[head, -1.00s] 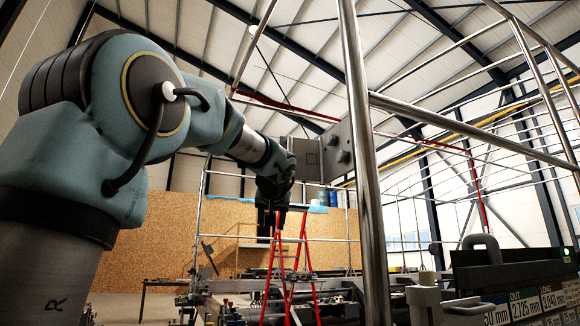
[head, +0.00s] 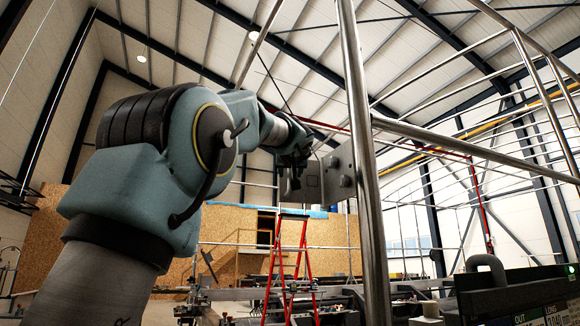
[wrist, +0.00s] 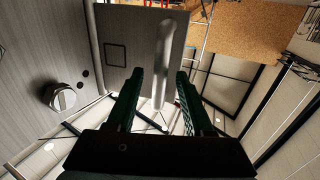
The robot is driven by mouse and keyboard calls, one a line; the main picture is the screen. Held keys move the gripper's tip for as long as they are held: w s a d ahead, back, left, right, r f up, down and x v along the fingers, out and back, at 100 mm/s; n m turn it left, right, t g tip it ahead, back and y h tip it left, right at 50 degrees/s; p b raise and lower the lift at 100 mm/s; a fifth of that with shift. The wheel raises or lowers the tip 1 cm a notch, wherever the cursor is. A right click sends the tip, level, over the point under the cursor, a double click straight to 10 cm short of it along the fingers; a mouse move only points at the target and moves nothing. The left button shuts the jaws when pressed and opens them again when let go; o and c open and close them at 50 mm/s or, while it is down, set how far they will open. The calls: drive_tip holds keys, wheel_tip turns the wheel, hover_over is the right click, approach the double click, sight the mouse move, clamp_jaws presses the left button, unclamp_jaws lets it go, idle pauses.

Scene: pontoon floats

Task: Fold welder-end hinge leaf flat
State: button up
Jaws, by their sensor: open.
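The grey metal hinge leaf (head: 313,181) stands beside a steel post in the head view, next to a plate with large bolts (head: 340,168). In the wrist view, the leaf (wrist: 135,55) is a flat plate with a dark square outline, ahead of my gripper and left of centre. A pale rounded bar (wrist: 164,60) runs along its right part and shows between my finger lines. My gripper (wrist: 170,75) is open and holds nothing. In the head view my gripper (head: 293,178) is at the leaf's left side; I cannot tell whether it touches.
A steel post (head: 362,200) and rails (head: 450,138) stand close to the right of the leaf. A red stepladder (head: 287,265) stands below and behind. A large bolt head (wrist: 62,97) sticks out at the left in the wrist view. A dark labelled panel (head: 515,295) is at front right.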

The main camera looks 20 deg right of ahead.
drive_tip(key=shift+p+x, duration=0.4)
drive_tip(key=shift+x, duration=0.7)
clamp_jaws()
idle(0.7)
